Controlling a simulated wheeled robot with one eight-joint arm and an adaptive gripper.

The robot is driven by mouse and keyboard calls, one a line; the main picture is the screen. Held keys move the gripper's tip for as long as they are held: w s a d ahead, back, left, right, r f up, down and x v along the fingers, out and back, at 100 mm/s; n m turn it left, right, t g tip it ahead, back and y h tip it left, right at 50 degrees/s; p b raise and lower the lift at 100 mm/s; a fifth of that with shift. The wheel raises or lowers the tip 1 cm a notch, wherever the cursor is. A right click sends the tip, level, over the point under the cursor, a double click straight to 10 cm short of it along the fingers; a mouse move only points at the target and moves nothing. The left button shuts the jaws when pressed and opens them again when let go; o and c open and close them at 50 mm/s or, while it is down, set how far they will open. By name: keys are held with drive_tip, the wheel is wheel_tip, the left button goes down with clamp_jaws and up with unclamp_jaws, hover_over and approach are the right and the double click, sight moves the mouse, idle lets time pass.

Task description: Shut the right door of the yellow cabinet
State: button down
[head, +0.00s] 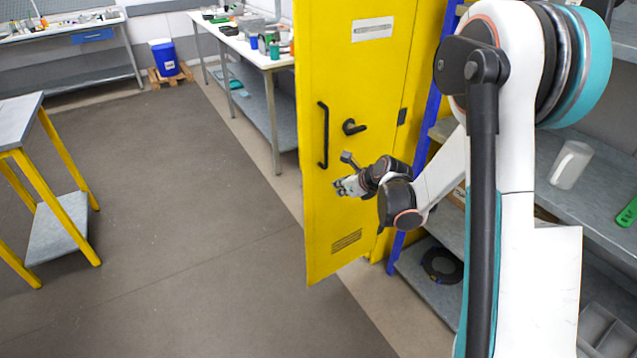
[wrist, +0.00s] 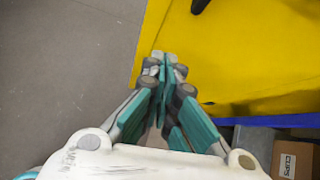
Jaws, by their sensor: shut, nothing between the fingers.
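The right door of the yellow cabinet (head: 352,225) stands open as a tall panel in the middle of the head view, with free floor to its left. It carries a black vertical pull handle (head: 323,135), a black lever (head: 353,127), a white label and a low vent. My gripper (head: 338,187) is in front of this door face, below the lever. In the wrist view my gripper (wrist: 164,60) is shut and empty, its tips over the yellow door (wrist: 240,50) near its edge. I cannot tell whether they touch it. Most of the cabinet body is hidden.
A blue-framed shelf rack (head: 425,150) stands right of the door, behind my arm, with a clear pitcher (head: 570,165) and a black coil (head: 441,266). A workbench (head: 250,50) stands behind the door. A yellow-legged table (head: 60,240) is at left; the floor between is clear.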

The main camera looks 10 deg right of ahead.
drive_tip(key=f+m, duration=0.1)
drive_tip(key=f, duration=0.1)
drive_tip(key=b, duration=0.3)
approach(314, 188)
wheel_tip(314, 188, down, 3)
drive_tip(key=s, duration=0.1)
drive_tip(key=shift+w+a+b, duration=0.2)
drive_tip(key=shift+w+b, duration=0.1)
drive_tip(key=shift+w, duration=0.4)
drive_tip(key=shift+w+a+b, duration=0.2)
drive_tip(key=shift+w+b, duration=0.1)
drive_tip(key=shift+w, duration=0.4)
drive_tip(key=shift+w+a+b, duration=0.2)
drive_tip(key=shift+w+b, duration=0.1)
drive_tip(key=shift+w, duration=0.35)
